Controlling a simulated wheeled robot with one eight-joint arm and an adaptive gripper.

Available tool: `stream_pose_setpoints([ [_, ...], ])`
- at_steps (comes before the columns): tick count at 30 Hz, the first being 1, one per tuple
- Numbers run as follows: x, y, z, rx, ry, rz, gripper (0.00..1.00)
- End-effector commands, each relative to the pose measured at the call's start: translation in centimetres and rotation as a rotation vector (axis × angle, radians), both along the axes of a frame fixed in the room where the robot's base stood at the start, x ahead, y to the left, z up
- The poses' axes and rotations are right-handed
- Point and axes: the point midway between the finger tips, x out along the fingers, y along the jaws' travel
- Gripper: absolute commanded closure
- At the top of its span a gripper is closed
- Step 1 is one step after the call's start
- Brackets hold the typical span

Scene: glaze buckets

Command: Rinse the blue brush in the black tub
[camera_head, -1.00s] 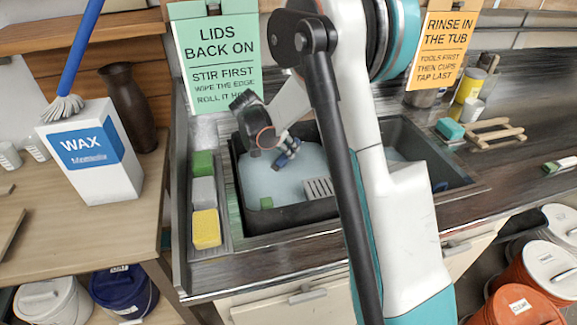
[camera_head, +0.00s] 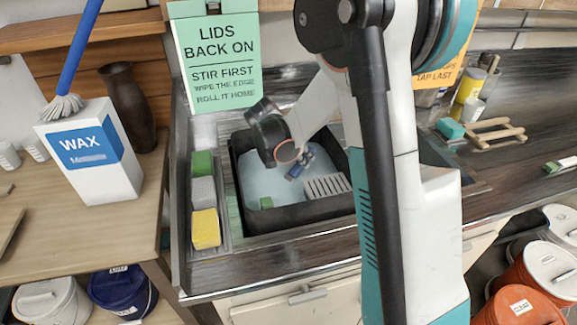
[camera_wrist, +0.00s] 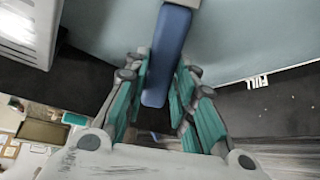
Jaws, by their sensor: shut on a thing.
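The black tub (camera_head: 290,218) is set in the counter and holds pale blue water (camera_head: 262,182). My gripper (camera_wrist: 160,82) is shut on the blue brush (camera_wrist: 168,45), seen as a flat blue piece between its teal fingers. In the head view the brush (camera_head: 300,163) is a small blue shape below my wrist, over the water. I cannot tell how far it dips in, and its bristles are not clearly visible. The wrist view shows the tub's dark wall with a white FULL mark (camera_wrist: 257,82).
A grey slotted piece (camera_head: 326,187) sits at the tub's right side. A tray left of the tub holds green, grey and yellow sponges (camera_head: 206,228).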

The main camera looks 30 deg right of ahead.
Motion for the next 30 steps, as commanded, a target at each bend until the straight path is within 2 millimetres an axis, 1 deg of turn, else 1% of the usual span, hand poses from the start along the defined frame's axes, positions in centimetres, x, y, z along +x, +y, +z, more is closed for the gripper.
stream_pose_setpoints([
  [2,0.4,0.1,0.0,0.000,0.000,0.001,0.98],
  [18,5.9,1.8,0.0,0.000,0.001,0.001,0.98],
  [21,6.5,2.0,0.0,0.000,0.001,0.001,0.98],
  [26,6.5,2.0,0.0,0.000,0.001,0.001,0.98],
  [30,5.3,1.6,0.0,0.000,-0.001,-0.001,0.98],
])
